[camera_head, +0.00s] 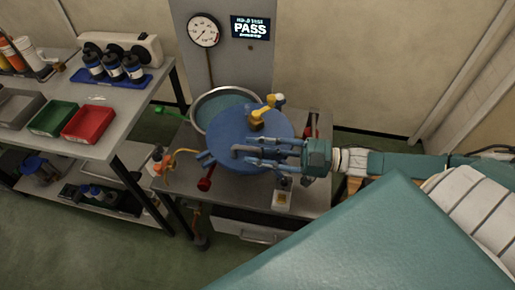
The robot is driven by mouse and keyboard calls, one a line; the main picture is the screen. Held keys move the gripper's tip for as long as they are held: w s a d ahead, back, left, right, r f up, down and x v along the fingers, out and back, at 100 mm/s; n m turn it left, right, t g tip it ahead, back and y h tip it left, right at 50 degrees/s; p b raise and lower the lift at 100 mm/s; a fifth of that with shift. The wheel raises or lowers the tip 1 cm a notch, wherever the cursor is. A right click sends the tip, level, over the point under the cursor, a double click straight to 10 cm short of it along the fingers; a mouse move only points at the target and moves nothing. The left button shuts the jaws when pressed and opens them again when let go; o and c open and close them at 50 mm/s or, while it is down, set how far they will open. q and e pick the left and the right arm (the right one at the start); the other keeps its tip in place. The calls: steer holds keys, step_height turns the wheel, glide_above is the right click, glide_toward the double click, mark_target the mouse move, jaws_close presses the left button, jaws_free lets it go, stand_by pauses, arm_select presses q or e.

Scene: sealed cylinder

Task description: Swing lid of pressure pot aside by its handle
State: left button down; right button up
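The blue round lid (225,162) of the pressure pot lies offset to the lower right of the pot. The pot's silvery rim (199,97) and part of its blue-green inside show at the upper left, so the mouth is partly uncovered. A grey bar handle (238,149) lies across the lid. My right gripper (252,151) reaches in from the right over the lid. Its fingers are spread, one on each side of the handle, with gaps visible; I cannot tell whether either touches it. A yellow fitting (262,115) stands at the lid's far edge. My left gripper is not in view.
A gauge (204,30) and a display reading PASS (250,27) are on the panel behind. A bench (118,110) at left holds a green bin (52,119), a red bin (88,124) and dark bottles. A green lever (166,110) and an orange hose (185,151) are beside the pot.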

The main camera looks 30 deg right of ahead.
steer(key=shift+f, duration=0.1)
steer(key=v, duration=1.2)
